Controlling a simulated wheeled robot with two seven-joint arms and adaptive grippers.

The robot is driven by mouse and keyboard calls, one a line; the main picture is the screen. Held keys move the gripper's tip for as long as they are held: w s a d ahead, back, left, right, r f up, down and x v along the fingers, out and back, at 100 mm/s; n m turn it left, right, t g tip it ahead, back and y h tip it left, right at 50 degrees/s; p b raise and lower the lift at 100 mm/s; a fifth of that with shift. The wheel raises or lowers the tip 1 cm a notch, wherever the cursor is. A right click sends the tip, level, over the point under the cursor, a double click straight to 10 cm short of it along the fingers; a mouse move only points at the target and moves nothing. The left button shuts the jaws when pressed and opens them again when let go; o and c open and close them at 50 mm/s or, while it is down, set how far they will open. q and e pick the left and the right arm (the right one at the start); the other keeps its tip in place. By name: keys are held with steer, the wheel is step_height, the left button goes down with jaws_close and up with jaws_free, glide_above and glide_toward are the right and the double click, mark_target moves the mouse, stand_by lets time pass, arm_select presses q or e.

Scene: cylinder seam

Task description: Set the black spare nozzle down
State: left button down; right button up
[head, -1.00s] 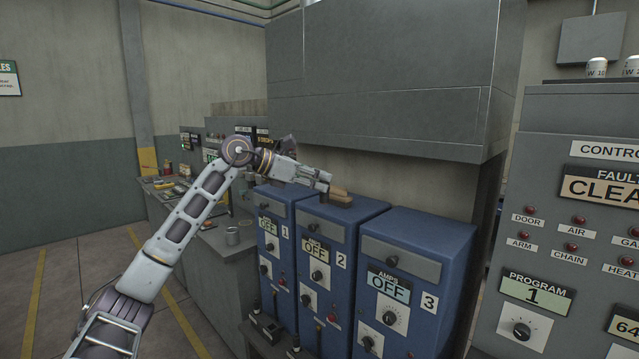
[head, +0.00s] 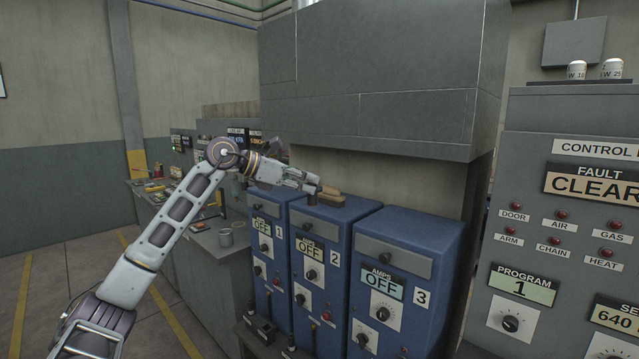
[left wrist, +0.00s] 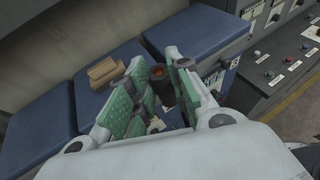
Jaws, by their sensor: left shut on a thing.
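My left gripper (head: 312,190) is above the tops of the blue cabinets, near cabinet 2 (head: 318,218). It is shut on the black spare nozzle (left wrist: 162,90), a dark tube with an orange-brown end, which shows between the green-padded fingers in the left wrist view. In the head view the nozzle is a small dark shape (head: 312,200) at the fingertips, close to the cabinet top. I cannot tell whether it touches that top. My right gripper is not in view.
A tan wooden block (head: 332,196) lies on cabinet 2, close beside the fingertips; it also shows in the left wrist view (left wrist: 105,72). The top of cabinet 3 (head: 400,228) is clear. A grey hood (head: 380,80) overhangs behind.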

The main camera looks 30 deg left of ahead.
arm_select(q)
steer(key=d+f+m+g+h, duration=0.1)
steer(key=d+f+m, duration=0.1)
steer(key=d+f, duration=0.65)
steer(key=d+f+m+g+h, duration=0.1)
steer(key=d+f+h, duration=0.15)
steer(key=f, duration=1.05)
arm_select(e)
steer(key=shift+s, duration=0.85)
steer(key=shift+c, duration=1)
arm_select(q)
steer(key=s+d+f, duration=0.6)
steer(key=s+f, duration=0.1)
steer(key=f, duration=0.2)
steer(key=s+d+f+m+g, duration=0.1)
steer(key=s+d+f, duration=0.5)
steer(key=f, duration=0.4)
steer(key=shift+s+f+m+g+h, duration=0.3)
steer(key=shift+s+h, duration=0.05)
steer(key=shift+s, duration=0.2)
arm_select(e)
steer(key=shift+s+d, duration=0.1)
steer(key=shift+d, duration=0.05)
